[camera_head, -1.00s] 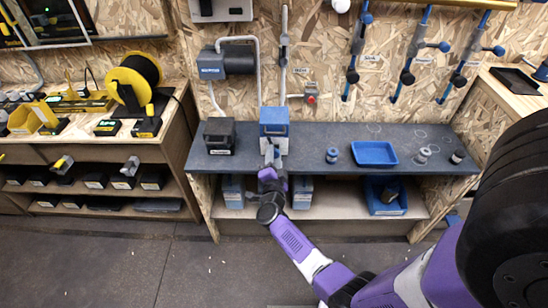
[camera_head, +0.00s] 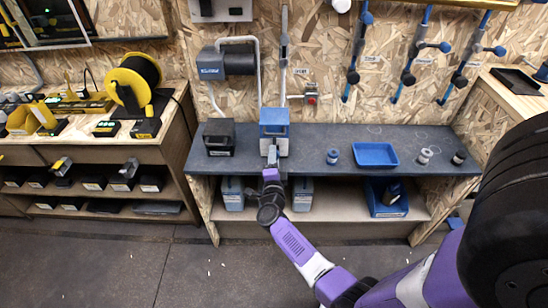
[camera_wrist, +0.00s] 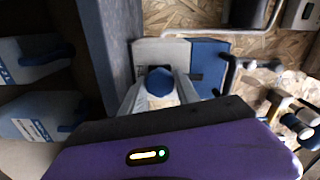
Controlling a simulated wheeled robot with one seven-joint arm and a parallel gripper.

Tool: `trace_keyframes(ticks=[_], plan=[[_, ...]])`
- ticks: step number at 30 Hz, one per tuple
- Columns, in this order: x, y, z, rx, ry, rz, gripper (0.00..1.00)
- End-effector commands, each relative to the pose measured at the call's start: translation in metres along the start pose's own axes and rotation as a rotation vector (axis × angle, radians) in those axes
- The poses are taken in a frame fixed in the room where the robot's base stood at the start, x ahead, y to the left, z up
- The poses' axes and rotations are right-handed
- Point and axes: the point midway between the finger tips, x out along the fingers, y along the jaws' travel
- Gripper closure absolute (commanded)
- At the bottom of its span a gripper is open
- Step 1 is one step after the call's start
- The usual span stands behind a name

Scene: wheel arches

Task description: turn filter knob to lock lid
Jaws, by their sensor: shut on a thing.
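The filter unit (camera_head: 274,131) stands on the dark bench, with a blue lid over a pale grey body. In the wrist view its blue lid (camera_wrist: 208,66) is at the right of the grey body (camera_wrist: 147,50), and the lid looks closed. The blue filter knob (camera_wrist: 159,81) sticks out of the grey front. My gripper (camera_head: 272,152) reaches the unit's front from below in the head view. In the wrist view my gripper's fingers (camera_wrist: 160,92) are on either side of the knob, shut on it. The knob's far side and any lock mark are hidden.
A black box (camera_head: 219,138) stands left of the unit on the bench (camera_head: 310,164). A small blue-grey cylinder (camera_head: 332,156) and a blue tray (camera_head: 375,154) are to the right. Pipes and a grey motor (camera_head: 226,63) are on the wall behind. The bench's front edge lies under my wrist.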

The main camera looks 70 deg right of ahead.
Motion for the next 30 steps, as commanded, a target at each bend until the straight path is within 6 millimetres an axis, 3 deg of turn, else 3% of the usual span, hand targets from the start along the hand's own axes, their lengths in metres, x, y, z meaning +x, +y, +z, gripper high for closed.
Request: trace_keyframes(ticks=[4, 5, 7, 8, 22, 30], plan=[[-0.0009, 0.0018, -0.0002, 0.0, 0.0, 0.003, 1.0], [-0.0009, 0.0017, -0.0002, 0.0, 0.0, 0.003, 0.57], [-0.0008, 0.0016, -0.0002, 0.0, 0.0, 0.002, 0.43], [-0.0007, 0.0015, -0.0002, 0.0, 0.0, 0.002, 0.41], [-0.0003, 0.0012, -0.0001, -0.013, -0.001, 0.002, 0.41], [-0.0004, 0.0, -0.0012, -0.238, 0.001, 0.004, 0.41]])
